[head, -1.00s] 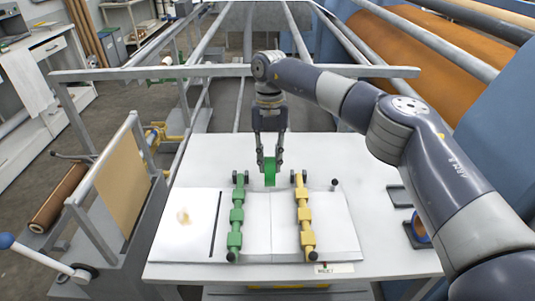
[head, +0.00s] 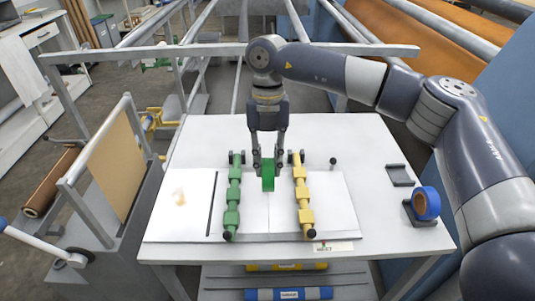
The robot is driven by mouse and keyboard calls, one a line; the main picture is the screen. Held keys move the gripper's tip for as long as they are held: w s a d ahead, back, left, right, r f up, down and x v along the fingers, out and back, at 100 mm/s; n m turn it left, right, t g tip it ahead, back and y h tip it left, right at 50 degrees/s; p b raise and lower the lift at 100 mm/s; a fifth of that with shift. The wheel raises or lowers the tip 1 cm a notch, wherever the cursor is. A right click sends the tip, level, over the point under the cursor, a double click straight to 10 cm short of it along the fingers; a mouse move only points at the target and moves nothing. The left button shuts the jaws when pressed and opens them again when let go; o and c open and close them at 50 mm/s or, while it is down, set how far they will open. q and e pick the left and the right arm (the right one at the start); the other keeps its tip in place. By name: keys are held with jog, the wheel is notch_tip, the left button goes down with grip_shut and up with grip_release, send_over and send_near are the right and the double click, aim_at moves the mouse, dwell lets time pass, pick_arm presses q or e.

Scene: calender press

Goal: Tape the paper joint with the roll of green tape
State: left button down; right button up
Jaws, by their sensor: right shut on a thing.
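My right gripper (head: 267,165) points down over the white table and is shut on the roll of green tape (head: 268,181). The roll is held upright near the far end of the paper joint (head: 270,208), a thin line between two white sheets. I cannot tell whether the roll touches the paper. The joint runs between a green segmented clamp bar (head: 234,197) on the left and a yellow one (head: 303,198) on the right. My left gripper is not in view.
A blue tape roll (head: 426,203) stands on a dark holder at the table's right, with an empty dark holder (head: 399,175) behind it. A small black knob (head: 333,161) stands behind the right sheet. The table's (head: 380,245) front right is clear.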

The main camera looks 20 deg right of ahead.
aim_at(268, 178)
jog(key=shift+s+a, duration=0.15)
jog(key=shift+s, duration=0.3)
jog(key=shift+s+a+f+b, duration=0.15)
jog(key=shift+s+f+b, duration=0.35)
jog(key=shift+s+f, duration=0.05)
jog(key=shift+w+f+b, duration=0.1)
jog(key=shift+f+b, duration=0.6)
jog(key=shift+f, duration=0.45)
jog(key=shift+f+b, duration=0.3)
jog(key=shift+f, duration=0.05)
jog(key=shift+w, duration=0.1)
jog(key=shift+w, duration=0.4)
jog(key=shift+w+d, duration=0.1)
jog(key=shift+d, duration=0.1)
jog(key=shift+w+d, duration=0.1)
jog(key=shift+w, duration=0.3)
